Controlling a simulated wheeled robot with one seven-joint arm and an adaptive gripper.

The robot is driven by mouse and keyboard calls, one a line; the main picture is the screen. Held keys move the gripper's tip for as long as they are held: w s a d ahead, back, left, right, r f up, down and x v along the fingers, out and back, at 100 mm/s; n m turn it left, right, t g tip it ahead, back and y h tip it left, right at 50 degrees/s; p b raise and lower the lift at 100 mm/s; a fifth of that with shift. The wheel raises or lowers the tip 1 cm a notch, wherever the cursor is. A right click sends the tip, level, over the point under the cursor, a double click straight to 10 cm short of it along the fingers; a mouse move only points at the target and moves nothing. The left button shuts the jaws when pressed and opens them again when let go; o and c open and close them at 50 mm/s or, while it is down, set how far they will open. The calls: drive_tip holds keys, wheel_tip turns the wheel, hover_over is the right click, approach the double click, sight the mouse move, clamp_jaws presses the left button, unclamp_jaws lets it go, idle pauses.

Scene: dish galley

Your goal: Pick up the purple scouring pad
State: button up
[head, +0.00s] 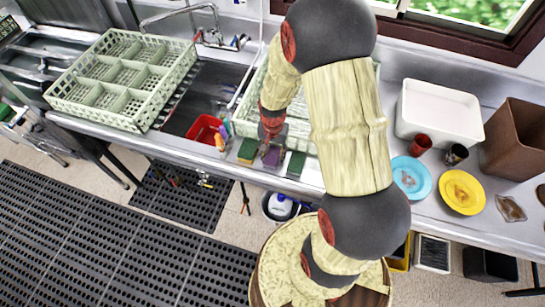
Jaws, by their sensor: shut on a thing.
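The purple scouring pad (272,163) is at the front edge of the steel counter, in the middle of a short row of pads. My gripper (268,150) comes down from above onto it and is shut on it. The fingertips are small in the picture and cover part of the pad. Whether the pad is clear of the counter cannot be told.
A yellow-green pad (248,150) is close on the left and a dark green pad (296,164) close on the right. A red tub (204,130) and a green rack (120,82) are further left. A blue plate (402,187) and yellow plate (478,197) lie right.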

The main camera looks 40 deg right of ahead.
sight(273, 153)
drive_tip(key=shift+c, duration=0.5)
drive_tip(key=shift+r, duration=0.5)
wheel_tip(273, 153, up, 2)
drive_tip(key=shift+r+p, duration=0.15)
drive_tip(key=shift+p, duration=0.25)
drive_tip(key=s+r, duration=0.1)
drive_tip(key=s+a+r, duration=0.1)
drive_tip(key=r, duration=0.1)
drive_tip(key=s+r+p, duration=0.1)
drive_tip(key=r, duration=0.1)
drive_tip(key=shift+s+a, duration=0.2)
drive_tip(key=shift+s, duration=0.15)
drive_tip(key=s+a+r, duration=0.1)
drive_tip(key=s+r, duration=0.1)
drive_tip(key=s, duration=0.2)
drive_tip(key=s+a+r+p, duration=0.1)
drive_tip(key=s+a+r, duration=0.1)
drive_tip(key=s, duration=0.3)
drive_tip(key=shift+s+a+r, duration=0.25)
drive_tip(key=shift+r, duration=0.1)
drive_tip(key=shift+o, duration=1.2)
drive_tip(key=shift+c, duration=1.2)
